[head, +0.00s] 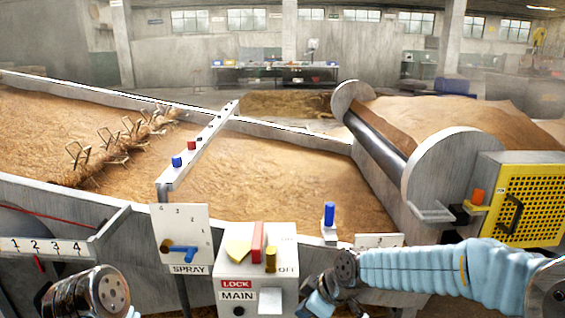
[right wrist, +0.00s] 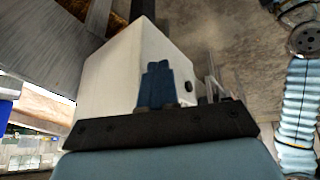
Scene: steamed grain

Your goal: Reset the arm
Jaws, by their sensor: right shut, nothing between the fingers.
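My right arm comes in from the right in a light blue sleeve and bends down at a dark joint. Its gripper (head: 322,298) is low in the head view, just right of the white MAIN control box (head: 262,262), and partly cut off by the lower edge. In the right wrist view the blue fingers (right wrist: 157,82) are together with nothing between them. The white box (right wrist: 125,75) stands behind them there; I cannot tell whether they touch it. A dark joint of my left arm shows at the lower left of the head view; the left gripper is not seen.
A SPRAY panel (head: 181,240) with levers stands left of the box. A blue-handled lever (head: 329,216) is above my right gripper. A long grain trough (head: 270,170) with a spiked bar lies beyond. A roller (head: 378,140) and yellow guarded unit (head: 522,200) are at right.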

